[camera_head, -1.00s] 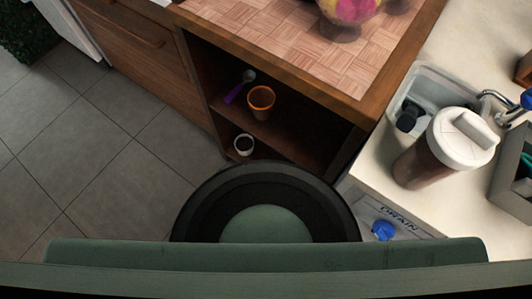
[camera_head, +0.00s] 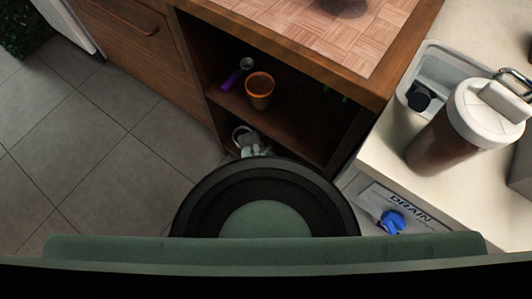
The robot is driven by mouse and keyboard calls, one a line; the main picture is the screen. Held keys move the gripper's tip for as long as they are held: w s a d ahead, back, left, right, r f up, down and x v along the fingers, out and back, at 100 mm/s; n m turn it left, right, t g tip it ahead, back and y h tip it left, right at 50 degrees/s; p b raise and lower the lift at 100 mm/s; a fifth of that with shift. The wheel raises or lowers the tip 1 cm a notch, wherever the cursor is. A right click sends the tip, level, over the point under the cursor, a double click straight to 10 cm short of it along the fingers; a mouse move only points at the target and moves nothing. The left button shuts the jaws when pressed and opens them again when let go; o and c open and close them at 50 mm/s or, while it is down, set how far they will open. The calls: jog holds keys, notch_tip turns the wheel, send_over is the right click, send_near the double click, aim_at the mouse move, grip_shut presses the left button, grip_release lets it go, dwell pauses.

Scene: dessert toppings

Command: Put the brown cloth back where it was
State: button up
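No brown cloth shows in this view. My gripper is out of view. The open shelf unit (camera_head: 222,77) under the wooden counter holds several small items. The back of the shelves is dark.
The checkered wooden countertop (camera_head: 340,40) is above the shelves. On the pale counter at right stand a white-lidded container (camera_head: 487,112) and a small basin (camera_head: 430,72). Blue knob (camera_head: 393,222) is by a DRAIN label. Grey tiled floor (camera_head: 120,150) is clear at left.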

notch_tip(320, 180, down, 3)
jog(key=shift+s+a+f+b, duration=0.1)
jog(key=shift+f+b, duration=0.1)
jog(key=shift+b, duration=0.6)
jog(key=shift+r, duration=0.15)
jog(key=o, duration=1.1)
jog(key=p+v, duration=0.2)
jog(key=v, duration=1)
